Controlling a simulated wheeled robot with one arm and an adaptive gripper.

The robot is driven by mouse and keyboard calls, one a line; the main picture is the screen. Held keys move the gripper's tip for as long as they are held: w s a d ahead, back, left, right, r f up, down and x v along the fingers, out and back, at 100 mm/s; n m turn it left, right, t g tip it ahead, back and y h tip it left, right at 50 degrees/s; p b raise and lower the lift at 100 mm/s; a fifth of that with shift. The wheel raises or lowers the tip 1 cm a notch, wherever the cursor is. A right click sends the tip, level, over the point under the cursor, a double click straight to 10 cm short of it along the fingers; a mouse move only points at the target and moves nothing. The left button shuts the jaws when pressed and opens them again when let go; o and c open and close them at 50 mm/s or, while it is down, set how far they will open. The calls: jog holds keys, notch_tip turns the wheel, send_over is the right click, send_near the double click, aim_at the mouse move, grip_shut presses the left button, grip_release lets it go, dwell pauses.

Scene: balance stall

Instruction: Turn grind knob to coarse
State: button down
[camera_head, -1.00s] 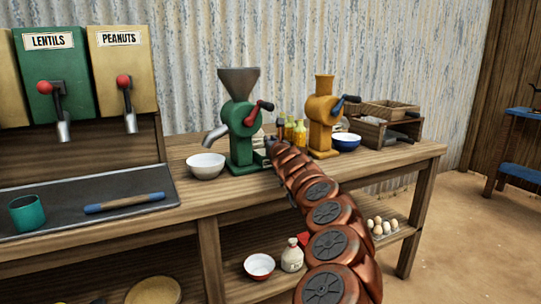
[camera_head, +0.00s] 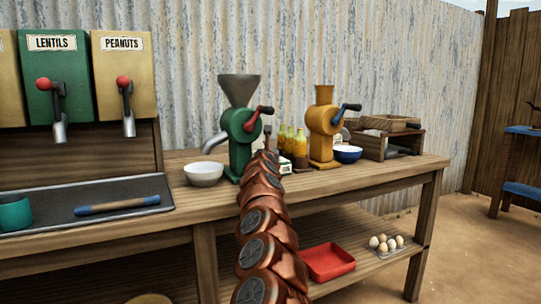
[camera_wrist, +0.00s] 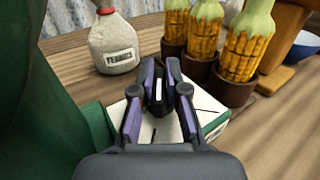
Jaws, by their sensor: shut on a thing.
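In the head view my arm hides most of this spot.
A yellow grinder (camera_head: 322,125) and blue bowl (camera_head: 347,154) stand to the right. A white bowl (camera_head: 204,174) sits left of the green grinder. The counter front is clear at right.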

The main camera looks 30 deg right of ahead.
jog(key=shift+f+m+g+h, duration=0.1)
jog(key=shift+m+g+h, duration=0.4)
jog(key=shift+m+h, duration=0.1)
dwell(0.3)
jog(key=c, duration=1.2)
grip_release()
jog(key=shift+n+t+y, duration=0.4)
jog(key=shift+d+n+t+y+p, duration=0.1)
jog(key=shift+n+t+y+p, duration=0.45)
jog(key=shift+n+y, duration=0.4)
jog(key=shift+r+n+t+y+p, duration=0.3)
jog(key=shift+t+y+p, duration=0.15)
jog(key=shift+y+p, duration=0.25)
jog(key=n+t+y+p, duration=0.1)
jog(key=y+p, duration=0.1)
jog(key=p, duration=0.2)
jog(key=shift+w+r+n+p, duration=0.1)
jog(key=shift+r+n+p, duration=0.05)
jog(key=shift+n+p, duration=0.15)
